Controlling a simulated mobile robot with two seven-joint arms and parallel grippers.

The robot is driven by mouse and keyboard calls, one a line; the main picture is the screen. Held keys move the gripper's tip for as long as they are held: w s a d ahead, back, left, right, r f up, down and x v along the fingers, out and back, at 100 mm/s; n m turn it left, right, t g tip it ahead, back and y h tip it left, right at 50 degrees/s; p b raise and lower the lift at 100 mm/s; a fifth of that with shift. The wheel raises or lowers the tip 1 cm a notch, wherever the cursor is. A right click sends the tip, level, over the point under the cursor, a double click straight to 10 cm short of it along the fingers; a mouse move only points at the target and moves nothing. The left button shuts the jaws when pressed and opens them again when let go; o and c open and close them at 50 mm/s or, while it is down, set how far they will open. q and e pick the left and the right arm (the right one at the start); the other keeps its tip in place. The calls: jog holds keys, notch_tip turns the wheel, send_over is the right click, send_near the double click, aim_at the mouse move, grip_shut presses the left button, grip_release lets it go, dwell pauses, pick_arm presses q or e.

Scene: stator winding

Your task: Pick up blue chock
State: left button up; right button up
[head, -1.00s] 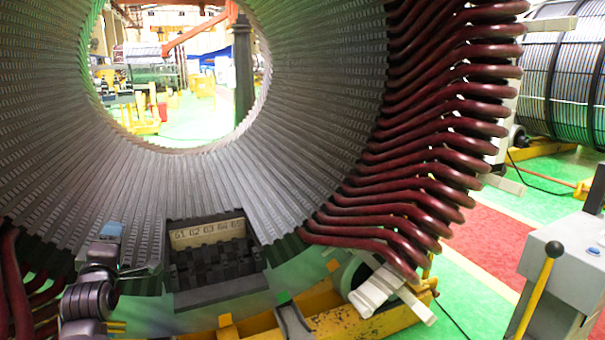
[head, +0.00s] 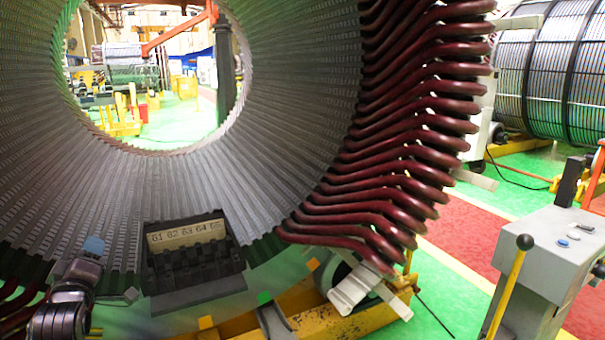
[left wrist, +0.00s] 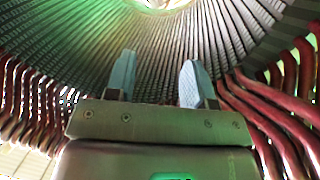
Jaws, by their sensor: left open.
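I cannot make out a blue chock in either view. My left gripper (head: 93,246) is at the lower left of the head view, in front of the stator's grey inner wall (head: 190,185). In the left wrist view, the left gripper (left wrist: 158,80) has its two blue-grey fingers apart with nothing between them. They point at the ridged stator bore (left wrist: 155,45). A dark rack (head: 195,268) labelled with numbers stands to the right of the gripper. My right gripper is not in view.
Dark red winding bars (head: 385,150) jut out on the stator's right. A grey console (head: 552,258) with a yellow lever stands at the right.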

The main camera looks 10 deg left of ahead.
pick_arm(q)
jog(key=s+d+f+m+h+p, duration=0.1)
jog(key=s+d+f+m+h, duration=0.15)
jog(key=d+f+m, duration=0.35)
jog(key=s+d+f+m+h+p, duration=0.1)
jog(key=d+f+m+h, duration=0.35)
jog(key=d+m, duration=0.4)
jog(key=s+d+f+m+g+h+p, duration=0.1)
jog(key=s+d+f+g, duration=0.2)
jog(key=s+d+f, duration=0.2)
jog(key=s+d+f+m+g+h+p, duration=0.1)
jog(key=s+d+f+g, duration=0.2)
jog(key=s+d+f, duration=0.3)
jog(key=s+f, duration=0.2)
jog(key=s, duration=0.4)
jog(key=s+f, duration=0.3)
jog(key=s, duration=0.3)
jog(key=shift+s+f+h, duration=0.25)
jog(key=shift+f+h, duration=0.05)
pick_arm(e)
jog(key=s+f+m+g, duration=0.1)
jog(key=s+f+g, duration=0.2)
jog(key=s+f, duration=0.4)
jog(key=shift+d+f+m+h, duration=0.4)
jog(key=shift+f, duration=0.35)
